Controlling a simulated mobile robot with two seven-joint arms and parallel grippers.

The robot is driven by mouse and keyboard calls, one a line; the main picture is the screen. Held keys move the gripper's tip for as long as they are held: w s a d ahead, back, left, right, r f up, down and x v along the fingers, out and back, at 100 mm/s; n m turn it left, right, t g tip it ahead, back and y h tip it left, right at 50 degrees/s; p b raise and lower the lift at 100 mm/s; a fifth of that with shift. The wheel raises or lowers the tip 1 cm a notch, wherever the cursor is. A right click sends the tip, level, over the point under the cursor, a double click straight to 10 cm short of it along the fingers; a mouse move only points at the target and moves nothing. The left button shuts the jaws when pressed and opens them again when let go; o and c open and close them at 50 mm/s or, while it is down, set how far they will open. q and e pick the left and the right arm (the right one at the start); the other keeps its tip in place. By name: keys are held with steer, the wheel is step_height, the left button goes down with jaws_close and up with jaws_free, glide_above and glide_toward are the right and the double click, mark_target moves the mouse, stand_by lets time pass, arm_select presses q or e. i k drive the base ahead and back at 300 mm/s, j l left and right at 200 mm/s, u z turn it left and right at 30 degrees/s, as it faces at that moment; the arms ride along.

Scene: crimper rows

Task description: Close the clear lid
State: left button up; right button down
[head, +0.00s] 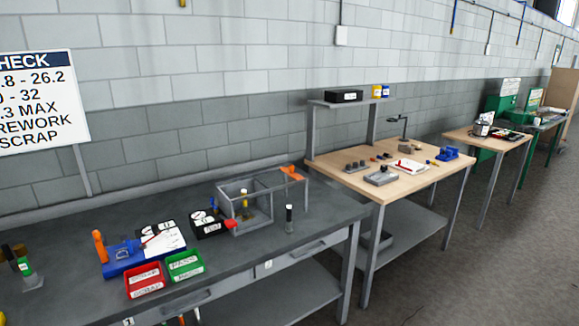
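A clear-walled box with a grey frame (234,222) stands on the dark grey bench, right of the picture's middle-left. A small yellow and dark part shows inside it. A clear grey-framed panel, apparently the lid (281,185), reaches out to the right of the box, with an orange piece (293,173) at its far right corner. The panel appears swung away from the box top; its exact angle is hard to tell. Neither of my grippers shows in the head view.
Left of the box are a black gauge box (208,226), a blue tool with an orange handle (124,256), a red bin (145,281) and a green bin (184,265). A dark upright tool (289,219) stands to its right. A wooden table (388,190) stands further right.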

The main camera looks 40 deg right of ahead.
mark_target(291, 168)
steer(key=l+u, duration=0.4)
steer(key=l, duration=1.8)
steer(key=k, duration=0.05)
